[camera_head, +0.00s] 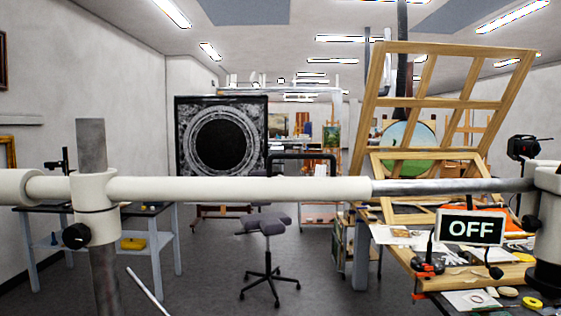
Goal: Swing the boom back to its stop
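A boom (240,189) runs level across the whole view, close to me. Its left part is a thick cream tube, and a thinner grey metal rod (450,187) leads on to the right. At the left a cream clamp (94,208) with a black knob (76,236) joins it to an upright grey post (104,280). At the right edge the rod meets a cream fitting (548,195) above a dark and white cylinder, partly cut off. I cannot make out a stop on the boom. My gripper is not in view.
A cluttered worktable (490,270) stands right, with an "OFF" sign (470,228) and a wooden frame (430,100) behind. A stool (265,230) stands mid-floor. A dark panel with a ring (221,105) stands behind. A side table (150,225) is left. Open floor (210,270) lies between.

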